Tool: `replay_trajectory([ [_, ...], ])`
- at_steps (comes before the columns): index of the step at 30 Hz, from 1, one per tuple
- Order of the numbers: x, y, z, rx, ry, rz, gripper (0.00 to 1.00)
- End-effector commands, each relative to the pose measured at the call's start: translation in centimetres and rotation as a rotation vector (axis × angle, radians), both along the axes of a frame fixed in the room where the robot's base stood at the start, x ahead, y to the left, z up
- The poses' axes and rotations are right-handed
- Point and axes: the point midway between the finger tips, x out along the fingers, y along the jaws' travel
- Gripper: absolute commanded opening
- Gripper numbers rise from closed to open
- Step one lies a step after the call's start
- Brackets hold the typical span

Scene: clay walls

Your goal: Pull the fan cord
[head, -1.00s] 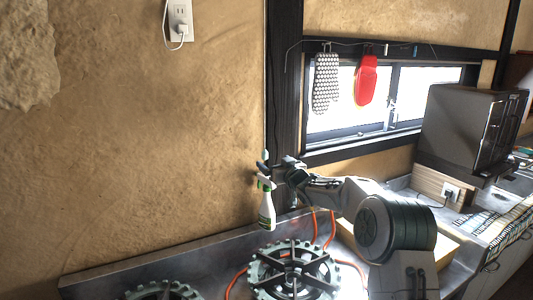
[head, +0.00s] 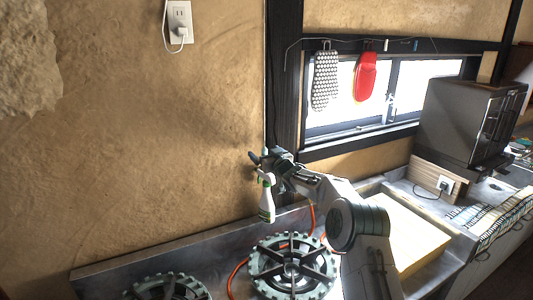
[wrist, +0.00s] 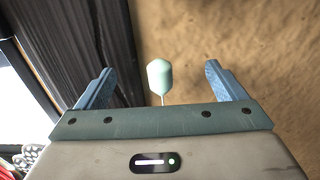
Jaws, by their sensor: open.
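The fan cord's pale green pull knob (wrist: 160,76) hangs on a thin cord. In the wrist view it is between the two open fingers of my gripper (wrist: 160,85), roughly centred, with a gap on each side. No finger appears to touch it. In the head view the thin cord runs down the wall beside the dark post (head: 287,100). My gripper (head: 257,160) is at its lower end, and the knob is hard to make out there. The fan itself is not in view.
Gas burners (head: 292,266) with an orange hose are below on the counter. A window (head: 340,112) with a hanging red mitt (head: 365,77) and a dark oven (head: 470,120) are to the right.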

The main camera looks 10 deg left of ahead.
Motion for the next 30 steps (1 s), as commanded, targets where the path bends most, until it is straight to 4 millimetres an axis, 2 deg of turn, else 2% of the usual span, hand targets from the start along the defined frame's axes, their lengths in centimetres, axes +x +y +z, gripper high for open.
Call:
replay_trajectory([
  [1,-0.01,-0.01,-0.01,0.0,0.0,0.0,0.91],
  [9,-0.01,-0.03,-0.01,0.0,0.0,0.0,0.16],
  [10,-0.01,-0.03,0.0,0.0,0.0,0.0,0.11],
  [30,0.02,-0.14,-0.96,0.0,0.001,-0.002,0.11],
])
